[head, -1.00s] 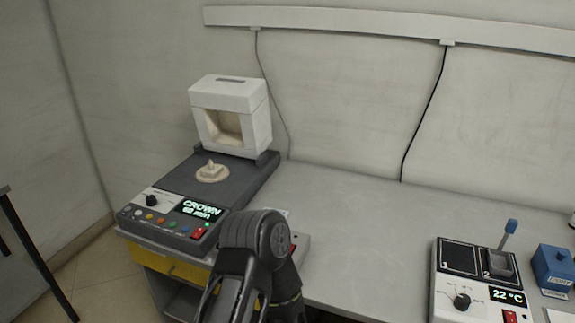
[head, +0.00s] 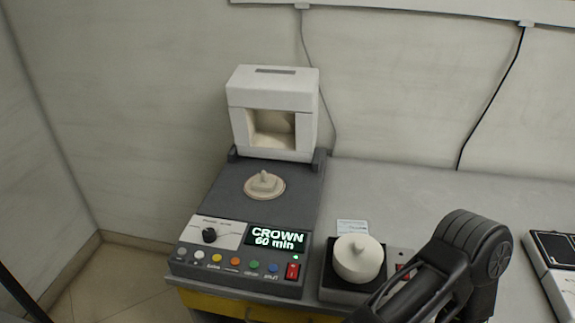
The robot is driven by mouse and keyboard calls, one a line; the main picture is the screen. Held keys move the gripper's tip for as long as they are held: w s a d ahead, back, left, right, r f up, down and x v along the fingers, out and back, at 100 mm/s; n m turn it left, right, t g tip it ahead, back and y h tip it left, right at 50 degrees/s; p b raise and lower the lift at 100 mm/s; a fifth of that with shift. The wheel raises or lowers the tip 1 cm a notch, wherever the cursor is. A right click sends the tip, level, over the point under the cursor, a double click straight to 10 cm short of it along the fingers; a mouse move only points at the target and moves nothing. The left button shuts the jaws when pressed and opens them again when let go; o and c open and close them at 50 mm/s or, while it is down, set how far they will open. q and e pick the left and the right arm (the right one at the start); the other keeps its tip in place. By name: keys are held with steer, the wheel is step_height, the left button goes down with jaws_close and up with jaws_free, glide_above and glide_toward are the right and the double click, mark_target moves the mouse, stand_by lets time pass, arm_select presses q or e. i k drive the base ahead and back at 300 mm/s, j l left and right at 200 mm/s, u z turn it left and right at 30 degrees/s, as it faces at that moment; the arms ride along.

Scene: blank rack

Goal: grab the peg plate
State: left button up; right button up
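A round beige plate (head: 264,187) with a small raised piece standing on it lies on the dark grey deck of the furnace (head: 272,110), in front of its white chamber. It looks like the peg plate, but its detail is too small to be sure. A black arm link of mine crosses the lower right of the head view. Neither of my grippers shows, and nothing touches the plate.
The furnace's control panel (head: 240,258) reads "CROWN 60 min". A white lidded round pot (head: 358,259) stands in a black tray right of it, close to my arm. The grey tabletop (head: 400,195) behind my arm is clear.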

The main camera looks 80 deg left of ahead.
mark_target(258, 186)
steer(key=k+j+z, duration=0.1)
steer(key=k+j, duration=0.5)
steer(key=k+j+z, duration=0.15)
steer(key=k+j, duration=0.4)
steer(key=k+j+z, duration=0.1)
steer(key=k+j, duration=0.35)
steer(key=k, duration=0.3)
